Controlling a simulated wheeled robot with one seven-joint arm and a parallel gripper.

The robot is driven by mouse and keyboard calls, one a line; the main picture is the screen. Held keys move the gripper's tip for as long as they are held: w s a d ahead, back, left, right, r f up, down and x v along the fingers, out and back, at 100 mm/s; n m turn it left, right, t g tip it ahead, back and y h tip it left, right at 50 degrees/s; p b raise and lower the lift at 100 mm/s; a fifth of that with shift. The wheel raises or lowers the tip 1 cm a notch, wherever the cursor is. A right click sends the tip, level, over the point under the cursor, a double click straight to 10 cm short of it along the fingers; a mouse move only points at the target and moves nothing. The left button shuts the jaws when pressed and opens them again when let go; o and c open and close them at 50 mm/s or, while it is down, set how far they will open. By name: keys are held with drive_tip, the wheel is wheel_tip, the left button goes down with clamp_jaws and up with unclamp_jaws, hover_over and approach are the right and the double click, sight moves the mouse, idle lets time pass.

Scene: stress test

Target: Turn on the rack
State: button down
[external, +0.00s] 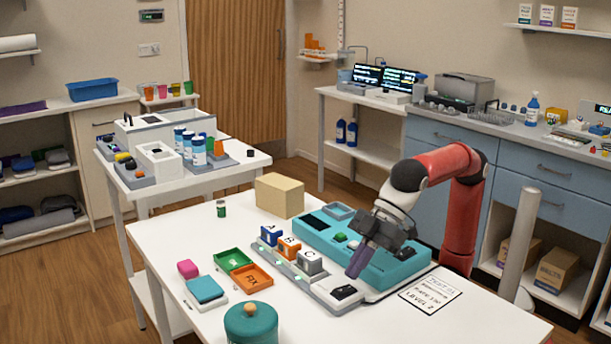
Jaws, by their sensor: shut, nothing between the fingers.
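A long grey rack (318,288) lies on the white table along the front of a teal device (373,277). It holds a blue block A (271,235), an orange block B (289,247) and a grey block C (310,262). A small black part, perhaps a switch (344,292), sits at its right end; its state is too small to tell. My gripper (353,275) is shut and empty, pointing down just above and behind that black part. I cannot tell if it touches. My gripper and wrist hide part of the teal device.
A printed sheet (430,295) lies right of the rack. Green (233,260) and orange (252,278) trays lie to its left. A teal lidded pot (251,325) stands at the front edge. A tan box (280,196) and a small green jar (221,209) stand behind.

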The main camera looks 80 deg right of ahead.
drive_tip(key=p+v, duration=0.2)
drive_tip(key=v, duration=1)
drive_tip(key=shift+s+d+r, duration=0.2)
